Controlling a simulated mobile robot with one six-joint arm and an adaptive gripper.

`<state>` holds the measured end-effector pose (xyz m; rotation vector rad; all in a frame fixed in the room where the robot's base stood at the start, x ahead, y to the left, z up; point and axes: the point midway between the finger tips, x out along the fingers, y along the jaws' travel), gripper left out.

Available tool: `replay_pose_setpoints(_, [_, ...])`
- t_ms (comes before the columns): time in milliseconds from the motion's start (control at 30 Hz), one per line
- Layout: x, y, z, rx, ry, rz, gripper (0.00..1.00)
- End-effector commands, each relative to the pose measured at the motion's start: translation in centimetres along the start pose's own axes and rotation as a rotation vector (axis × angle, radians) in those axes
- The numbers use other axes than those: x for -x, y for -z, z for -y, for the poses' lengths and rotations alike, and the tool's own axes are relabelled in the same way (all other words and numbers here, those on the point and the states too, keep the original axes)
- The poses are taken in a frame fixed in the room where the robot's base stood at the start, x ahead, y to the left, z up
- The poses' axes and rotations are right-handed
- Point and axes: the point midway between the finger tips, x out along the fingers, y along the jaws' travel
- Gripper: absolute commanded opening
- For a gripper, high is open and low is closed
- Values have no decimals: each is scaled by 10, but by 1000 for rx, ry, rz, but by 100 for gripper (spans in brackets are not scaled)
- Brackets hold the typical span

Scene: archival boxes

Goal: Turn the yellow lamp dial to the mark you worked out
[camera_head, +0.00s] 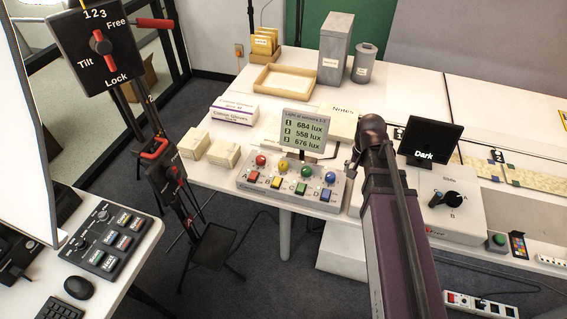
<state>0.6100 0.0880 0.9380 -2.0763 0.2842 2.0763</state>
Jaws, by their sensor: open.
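The yellow lamp dial (283,166) is a small round knob on a grey control box (243,183) near the table's front edge. It stands in a row between a red dial (260,161) and a green dial (307,171), with a blue dial (330,177) at the right end. Any marks around the dials are too small to read. A display (302,128) behind the box reads 684, 558 and 676 lux for sensors 1 to 3. My arm rises right of the box; my gripper cannot be made out.
Coloured buttons sit below the dials. Cream boxes (223,154) stand left of the control box. A "Dark" screen (431,141) and a white box with a black A/B knob (446,199) are right of my arm. A tripod column (165,175) stands at left.

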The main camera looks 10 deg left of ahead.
Motion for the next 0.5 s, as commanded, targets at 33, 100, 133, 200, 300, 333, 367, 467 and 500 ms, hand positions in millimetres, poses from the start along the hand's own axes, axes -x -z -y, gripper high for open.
replay_pose_setpoints(33, [3, 11, 23, -32, 0, 0, 87])
replay_pose_setpoints(100, [4, 17, 48, -91, 0, 0, 87])
replay_pose_setpoints(133, [5, 19, 59, -118, 0, 0, 87])
replay_pose_setpoints(200, [7, 24, 86, -177, 0, 0, 87])
replay_pose_setpoints(300, [9, 28, 125, -262, 0, 0, 87])
replay_pose_setpoints(333, [10, 29, 137, -287, 0, 0, 87])
replay_pose_setpoints(367, [10, 29, 149, -312, 0, 0, 87])
replay_pose_setpoints(467, [12, 30, 188, -396, 0, 0, 87])
replay_pose_setpoints(500, [13, 29, 203, -427, 0, 0, 87])
